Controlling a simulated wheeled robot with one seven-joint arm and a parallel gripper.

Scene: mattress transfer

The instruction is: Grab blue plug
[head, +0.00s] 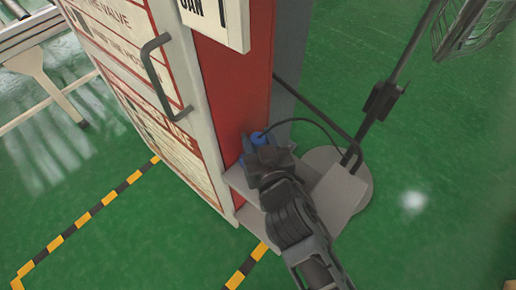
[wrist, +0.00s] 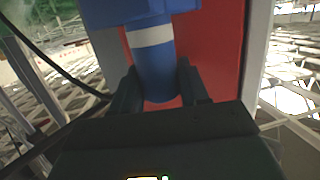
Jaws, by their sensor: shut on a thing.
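The blue plug (wrist: 153,68) has a pale band around it and stands in front of the red panel in the wrist view. My gripper (wrist: 158,92) has one finger on each side of the plug and is shut on it. In the head view the plug (head: 257,138) shows only in part, at the foot of the red panel. My gripper (head: 262,152) covers the rest of it there. A dark cable runs from beside the plug towards the stand on the right.
A white and red cabinet (head: 160,100) with a grey handle (head: 157,75) stands left of my arm. A fan-like stand with a round base (head: 362,185) is close on the right. Green floor with yellow-black tape (head: 95,215) is open in front.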

